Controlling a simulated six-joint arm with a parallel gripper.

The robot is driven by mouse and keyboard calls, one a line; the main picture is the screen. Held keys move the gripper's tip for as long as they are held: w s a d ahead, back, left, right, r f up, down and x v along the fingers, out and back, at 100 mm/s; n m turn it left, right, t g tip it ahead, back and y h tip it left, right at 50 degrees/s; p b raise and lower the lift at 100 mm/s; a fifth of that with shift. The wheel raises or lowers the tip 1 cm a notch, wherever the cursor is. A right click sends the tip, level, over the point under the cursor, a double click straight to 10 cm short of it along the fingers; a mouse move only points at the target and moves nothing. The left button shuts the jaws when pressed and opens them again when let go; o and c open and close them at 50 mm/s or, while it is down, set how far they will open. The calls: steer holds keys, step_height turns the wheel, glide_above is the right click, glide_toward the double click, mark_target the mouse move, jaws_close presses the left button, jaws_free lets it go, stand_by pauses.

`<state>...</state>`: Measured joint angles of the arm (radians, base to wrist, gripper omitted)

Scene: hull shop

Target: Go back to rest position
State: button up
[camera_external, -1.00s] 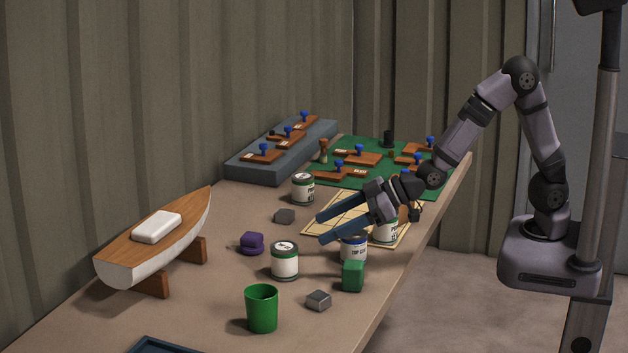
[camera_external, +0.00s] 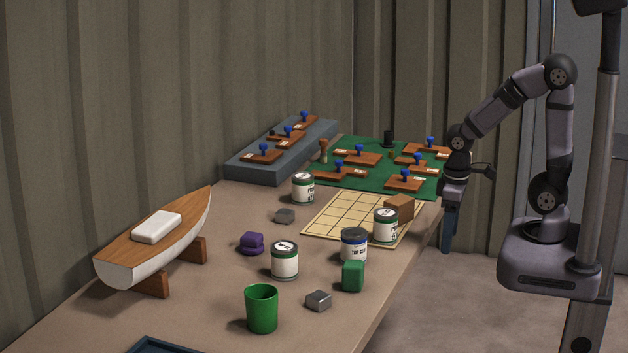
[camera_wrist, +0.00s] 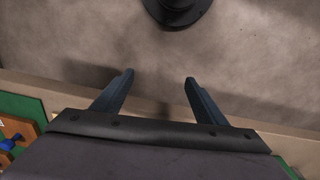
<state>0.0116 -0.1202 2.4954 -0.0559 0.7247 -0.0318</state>
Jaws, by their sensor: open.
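My gripper (camera_external: 447,236) hangs pointing down beside the right edge of the workbench, in the external view. In the wrist view its two blue-grey fingers (camera_wrist: 160,78) stand apart with nothing between them. Below them is the bare floor (camera_wrist: 130,40), with a dark round part at the top of the picture. My arm is bent, with the forearm reaching left and down from the raised elbow.
The workbench (camera_external: 225,225) carries a boat hull (camera_external: 125,260), several paint tins, a green cup (camera_external: 261,308), a gridded board (camera_external: 335,215), a brown block (camera_external: 399,206) and a green mat (camera_external: 330,183) with wooden tools.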

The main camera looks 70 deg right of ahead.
step_height(320, 180, up, 12)
steer(key=s+a+p, duration=0.1)
steer(key=s+p, duration=0.1)
steer(key=p, duration=1.1)
steer(key=shift+s+f+m, duration=0.25)
steer(key=shift+m, duration=0.05)
steer(key=shift+a, duration=0.1)
stand_by(0.4)
steer(key=shift+c, duration=1.1)
